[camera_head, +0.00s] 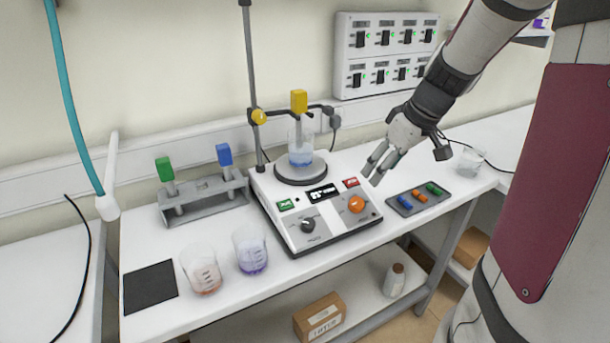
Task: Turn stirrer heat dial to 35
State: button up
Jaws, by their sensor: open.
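The stirrer (327,223) is a white and grey box on the bench with a round dark plate on top. Its sloped front carries an orange dial (356,204) on the right and a black dial (308,225) on the left. A small dark display (322,193) sits between a green and a red button. The dial markings and the display reading are too small to read, and I cannot tell which dial is heat. My gripper (374,172) is open and empty, above and to the right of the orange dial, apart from it.
A beaker (300,152) stands on the plate beside a metal stand (251,80) with a yellow-topped probe. A dark tray (418,199) with coloured pieces lies right of the stirrer. Two beakers (250,250), a black mat (150,287) and a rack (203,197) are on the left.

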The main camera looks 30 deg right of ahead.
aim_at(358, 202)
jog(key=b+x, duration=0.1)
jog(key=x, duration=1.2)
jog(key=shift+f, duration=0.25)
jog(key=c, duration=1.1)
